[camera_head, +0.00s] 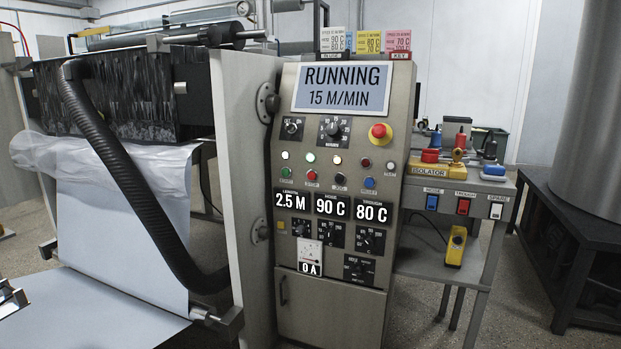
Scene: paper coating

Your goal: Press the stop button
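The control panel (330,262) stands upright in the middle of the head view. Its display (342,88) reads "RUNNING 15 M/MIN". A large red mushroom button on a yellow base (380,132) sits at the upper right of the panel. A smaller red button (311,175) sits in a lower row, between a green button (286,172) and a black button (340,179). A blue button (369,183) is at the right of that row. The small labels are too blurred to read. Nothing covers these buttons. I cannot make out either of my grippers.
The coating machine with a white paper web (125,240) and a black hose (135,190) fills the left. A side table (440,265) with coloured switches and a yellow pendant (456,246) stands right of the panel. Floor shows at the lower right.

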